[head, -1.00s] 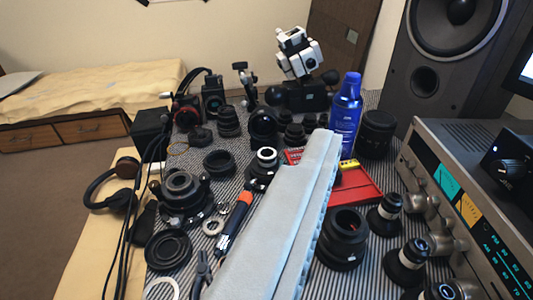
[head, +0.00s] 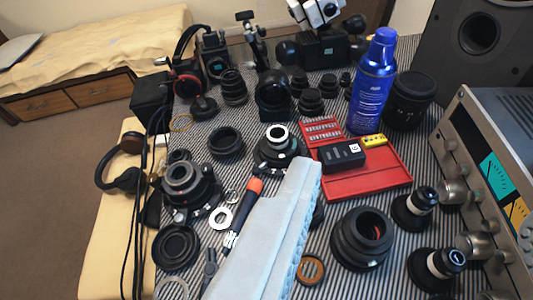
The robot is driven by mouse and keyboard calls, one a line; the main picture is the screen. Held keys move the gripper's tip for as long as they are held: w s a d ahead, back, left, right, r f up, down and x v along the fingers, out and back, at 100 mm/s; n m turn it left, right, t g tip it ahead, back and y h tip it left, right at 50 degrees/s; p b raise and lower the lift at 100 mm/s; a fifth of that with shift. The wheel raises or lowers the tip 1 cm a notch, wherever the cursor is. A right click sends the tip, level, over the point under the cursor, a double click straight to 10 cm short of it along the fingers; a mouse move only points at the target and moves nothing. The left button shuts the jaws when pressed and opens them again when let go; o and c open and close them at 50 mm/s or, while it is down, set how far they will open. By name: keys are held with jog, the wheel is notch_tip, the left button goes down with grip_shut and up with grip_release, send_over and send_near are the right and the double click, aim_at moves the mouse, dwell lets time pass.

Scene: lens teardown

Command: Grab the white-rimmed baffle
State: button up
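A black, stepped round part with a bright white ring on top (head: 278,148) stands on the striped cloth near the middle; it best fits the white-rimmed baffle, though I cannot be sure. My gripper (head: 306,170) shows as a long pale grey shape rising from the bottom edge. Its tip appears just below and right of that part in the picture, with no clear contact. I cannot see a gap between the fingers or anything held.
A red tray (head: 370,185) with a black box (head: 341,154) lies to the right, with a blue spray can (head: 372,85) behind. A screwdriver (head: 242,213) lies left of my gripper. Lens parts crowd the striped cloth (head: 335,280). An amplifier (head: 480,150) bounds the right side.

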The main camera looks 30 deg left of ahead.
jog(key=w+a+f+n+g, duration=0.1)
jog(key=w+a+f+g, duration=0.15)
jog(key=w, duration=0.25)
jog(key=w+a+f+n+g, duration=0.1)
jog(key=w+a+f+g, duration=0.1)
jog(key=w+a, duration=0.25)
jog(key=n+g, duration=0.1)
jog(key=g, duration=0.5)
send_over(278, 135)
jog(key=s+d, duration=0.1)
jog(key=s, duration=0.3)
notch_tip(278, 135, down, 17)
jog(key=shift+t+y, duration=0.25)
jog(key=shift+y, duration=0.05)
jog(key=shift+w+d+x, duration=0.15)
jog(key=shift+x, duration=1.35)
jog(key=shift+w+d+x, duration=0.1)
jog(key=shift+w+x, duration=0.1)
jog(key=shift+x, duration=1.3)
jog(key=shift+r, duration=0.15)
jog(key=c, duration=1.1)
